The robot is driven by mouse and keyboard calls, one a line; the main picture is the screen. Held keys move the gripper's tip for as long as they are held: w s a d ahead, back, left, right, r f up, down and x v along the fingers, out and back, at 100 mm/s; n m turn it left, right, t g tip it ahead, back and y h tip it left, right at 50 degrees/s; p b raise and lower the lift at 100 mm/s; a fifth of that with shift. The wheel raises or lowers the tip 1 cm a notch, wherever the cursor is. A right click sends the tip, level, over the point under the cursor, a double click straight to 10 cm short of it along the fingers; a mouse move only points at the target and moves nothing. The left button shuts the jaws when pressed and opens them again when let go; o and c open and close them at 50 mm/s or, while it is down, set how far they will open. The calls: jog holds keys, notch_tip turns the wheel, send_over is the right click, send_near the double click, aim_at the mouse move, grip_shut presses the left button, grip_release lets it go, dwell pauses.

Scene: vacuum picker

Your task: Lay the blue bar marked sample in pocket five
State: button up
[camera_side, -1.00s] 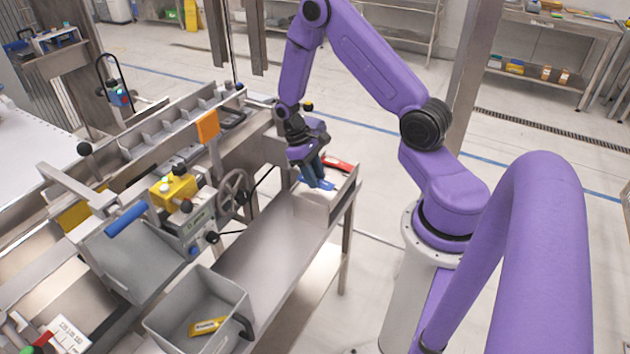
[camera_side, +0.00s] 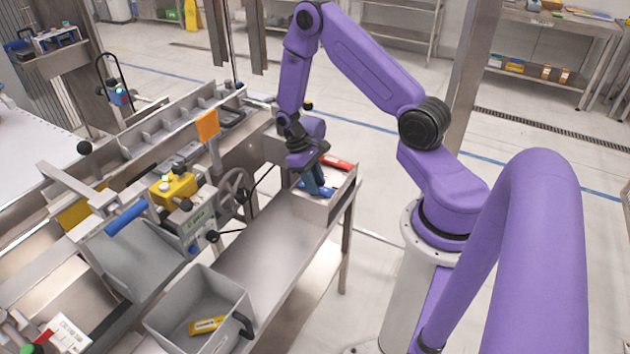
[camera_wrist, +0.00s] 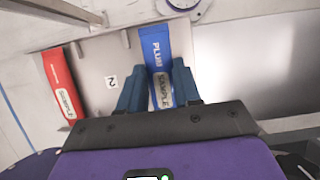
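The blue bar (camera_wrist: 155,45), with PLUM printed on it and a SAMPLE label, lies in the end tray (camera_side: 318,212). In the side view the blue bar (camera_side: 326,191) is mostly hidden under my gripper (camera_side: 312,183). In the wrist view the two dark blue fingers of my gripper (camera_wrist: 159,82) stand on either side of the bar, close to its edges. They look open, and any gap is very small. A grey rack with a row of compartments (camera_side: 165,130) runs along the bench at upper left; no pocket numbers are readable on it.
A red bar (camera_wrist: 58,85), also labelled SAMPLE, lies left of the blue one, beyond a plate marked 2 (camera_wrist: 111,82). A grey bin (camera_side: 225,285) holds a yellow bar (camera_side: 206,325). A handwheel (camera_side: 234,190) and an orange panel (camera_side: 207,125) stand between tray and rack.

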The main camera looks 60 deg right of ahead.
jog(key=shift+o, duration=0.5)
jog(key=shift+s+f, duration=0.1)
jog(key=shift+f, duration=0.25)
jog(key=shift+r, duration=0.5)
jog(key=v, duration=1.7)
jog(key=s+a+r+n+t+h, duration=0.1)
jog(key=s+a+r+n+t, duration=0.2)
jog(key=a, duration=0.7)
jog(key=s+a+r+n, duration=0.1)
jog(key=s+a+n, duration=0.2)
jog(key=s, duration=0.4)
jog(key=s+a+r+n+t, duration=0.1)
jog(key=s+a+r+n, duration=0.1)
jog(key=s, duration=0.5)
jog(key=s+a+r+n+y, duration=0.1)
jog(key=s+a+n, duration=0.3)
jog(key=s, duration=0.4)
jog(key=shift+a+r+t, duration=0.3)
jog(key=shift+a+r, duration=0.35)
jog(key=shift+r, duration=0.1)
jog(key=shift+o, duration=0.6)
jog(key=shift+s+n, duration=0.3)
